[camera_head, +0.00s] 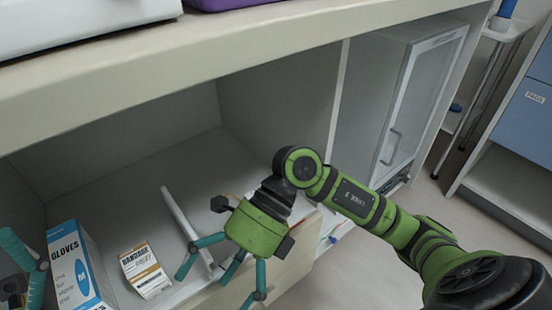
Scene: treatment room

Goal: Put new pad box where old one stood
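A blue front labelled PADS (530,110) shows at the right edge, cut off by the frame; I cannot tell whether it is a box or a drawer. No other pad box is identifiable. My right gripper (215,286) is green with teal fingers spread apart, open and empty. It points down over the front of the open compartment, right of a bandage box (146,270). My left gripper (20,272) is partly in view at the lower left, beside a blue and white gloves box (78,270). Its fingertips are not clear, and I cannot tell whether it touches that box.
The counter edge (240,58) runs above the compartment. A glass-door cabinet (410,110) is under the counter to the right. A white shelf unit (510,180) and a cart (480,90) stand beyond open floor.

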